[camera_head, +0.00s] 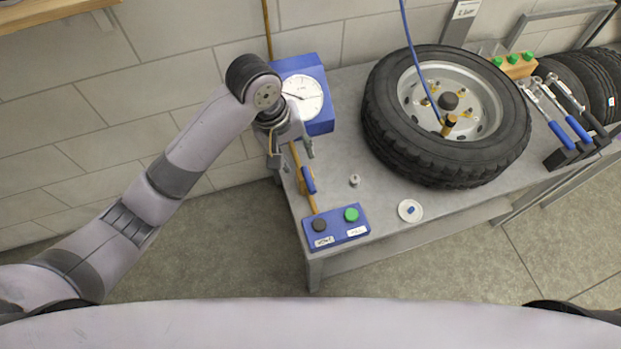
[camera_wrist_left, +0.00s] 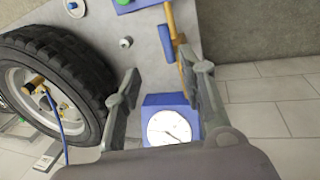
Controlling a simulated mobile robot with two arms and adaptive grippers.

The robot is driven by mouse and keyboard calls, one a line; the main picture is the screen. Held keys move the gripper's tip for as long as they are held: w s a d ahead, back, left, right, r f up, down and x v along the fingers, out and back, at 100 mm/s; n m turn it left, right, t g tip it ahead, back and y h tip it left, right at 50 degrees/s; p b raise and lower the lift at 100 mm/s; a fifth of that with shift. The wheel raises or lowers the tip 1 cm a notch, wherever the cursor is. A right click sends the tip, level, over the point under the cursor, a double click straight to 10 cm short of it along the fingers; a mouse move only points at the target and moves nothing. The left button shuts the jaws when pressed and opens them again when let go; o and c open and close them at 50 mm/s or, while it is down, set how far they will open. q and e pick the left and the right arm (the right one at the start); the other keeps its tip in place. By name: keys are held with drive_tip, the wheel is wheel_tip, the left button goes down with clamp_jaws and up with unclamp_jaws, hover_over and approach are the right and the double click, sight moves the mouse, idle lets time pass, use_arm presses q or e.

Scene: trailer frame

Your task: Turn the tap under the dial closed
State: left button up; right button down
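The dial (camera_head: 303,96) is a white round gauge on a blue box (camera_head: 318,68) at the bench's back left; it also shows in the left wrist view (camera_wrist_left: 169,128). A yellow pipe (camera_head: 313,204) runs from near the dial to a blue button box. The tap's blue lever (camera_head: 308,180) sits on this pipe and lies roughly along it; the lever also shows in the wrist view (camera_wrist_left: 165,40). My left gripper (camera_head: 290,158) is open and empty, above the pipe between dial and lever. Its fingers (camera_wrist_left: 160,64) appear apart from the lever. My right gripper is out of view.
The button box (camera_head: 338,234) has a black and a green button at the bench's front left. A large tyre (camera_head: 450,115) fills the bench's middle. A small metal knob (camera_head: 354,181) and a white disc (camera_head: 410,210) lie between. Wrenches (camera_head: 570,110) stand at the right.

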sight(310, 185)
use_arm(q)
drive_tip(key=shift+y, duration=0.3)
drive_tip(key=d+f, duration=0.1)
drive_tip(key=f, duration=0.4)
drive_tip(key=d+f+p, duration=0.1)
drive_tip(key=f, duration=0.4)
drive_tip(key=w+f, duration=0.1)
drive_tip(key=f, duration=0.4)
drive_tip(key=shift+d, duration=0.4)
drive_tip(key=shift+c, duration=0.2)
clamp_jaws()
drive_tip(key=shift+w, duration=0.1)
